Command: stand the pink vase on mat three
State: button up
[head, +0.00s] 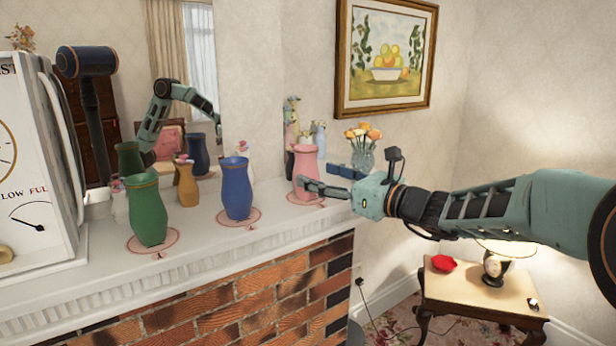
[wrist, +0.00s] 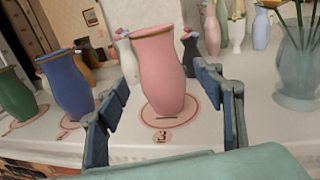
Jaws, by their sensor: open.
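The pink vase (head: 306,172) stands upright on a round pink mat (head: 297,199) near the right end of the mantel. In the wrist view the pink vase (wrist: 159,70) stands on this mat (wrist: 182,118), which has a "3" printed at its front. My gripper (head: 325,190) is at the vase from the right. In the wrist view my gripper (wrist: 165,105) has its fingers spread wide, one on each side of the vase, with visible gaps, so it does not hold it.
A blue vase (head: 237,188) and a green vase (head: 146,210) stand on their own mats to the left. Small vases stand behind the pink one. A glass vase of flowers (head: 361,160) is close behind my gripper. The mantel front edge drops to brick.

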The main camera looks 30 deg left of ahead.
jog(key=b+v, duration=0.1)
jog(key=v, duration=0.6)
jog(key=shift+d, duration=0.15)
